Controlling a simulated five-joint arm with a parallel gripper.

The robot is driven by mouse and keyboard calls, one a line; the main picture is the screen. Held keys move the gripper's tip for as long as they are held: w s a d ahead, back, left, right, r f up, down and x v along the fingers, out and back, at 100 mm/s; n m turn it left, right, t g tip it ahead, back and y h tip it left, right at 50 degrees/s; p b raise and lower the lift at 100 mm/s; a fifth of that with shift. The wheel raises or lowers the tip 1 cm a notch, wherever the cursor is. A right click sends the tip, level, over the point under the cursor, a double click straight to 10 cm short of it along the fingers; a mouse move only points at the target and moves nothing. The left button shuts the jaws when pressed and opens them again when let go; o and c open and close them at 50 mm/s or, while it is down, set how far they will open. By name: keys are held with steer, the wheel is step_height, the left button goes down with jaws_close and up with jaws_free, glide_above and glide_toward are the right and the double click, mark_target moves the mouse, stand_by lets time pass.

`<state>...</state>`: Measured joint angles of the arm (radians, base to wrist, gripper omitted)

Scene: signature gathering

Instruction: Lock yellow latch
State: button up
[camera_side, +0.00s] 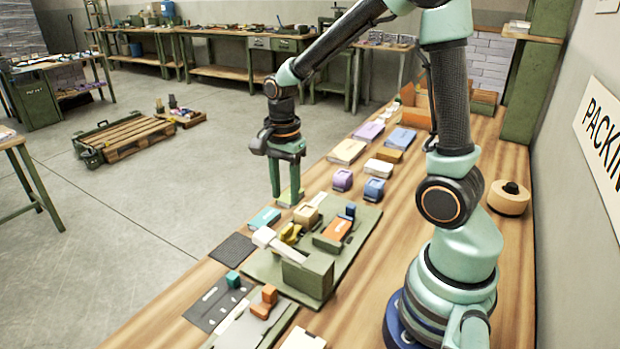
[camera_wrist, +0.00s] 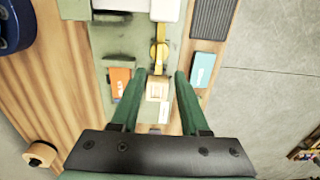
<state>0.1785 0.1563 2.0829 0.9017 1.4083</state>
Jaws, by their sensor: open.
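The yellow latch (camera_side: 290,233) sits on a green base plate (camera_side: 259,267), beside a tan block (camera_side: 306,213). In the wrist view the latch (camera_wrist: 159,50) lies ahead of my fingertips, in line with the gap between them. My gripper (camera_side: 288,201) points down, open and empty, above the far end of the plate. In the wrist view its two green fingers (camera_wrist: 159,76) stand apart on either side of the tan block (camera_wrist: 157,90). I see no contact with the latch. The latch's lower part is partly hidden by a white bar (camera_side: 265,237) in the side view.
A green box (camera_side: 308,275) and an orange block (camera_side: 337,230) stand on the plate. A teal block (camera_side: 264,219) and a dark mat (camera_side: 234,250) lie left of it. Purple and blue blocks (camera_side: 374,190) stand beyond. Bare wood lies right of the plate.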

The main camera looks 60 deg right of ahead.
steer(key=shift+r, duration=1.55)
steer(key=s+a+r+n+t, duration=0.5)
steer(key=r+n, duration=0.3)
steer(key=n, duration=1)
steer(key=shift+s+a+r+t, duration=0.3)
steer(key=shift+s+a+r, duration=0.05)
steer(key=shift+s+a, duration=0.35)
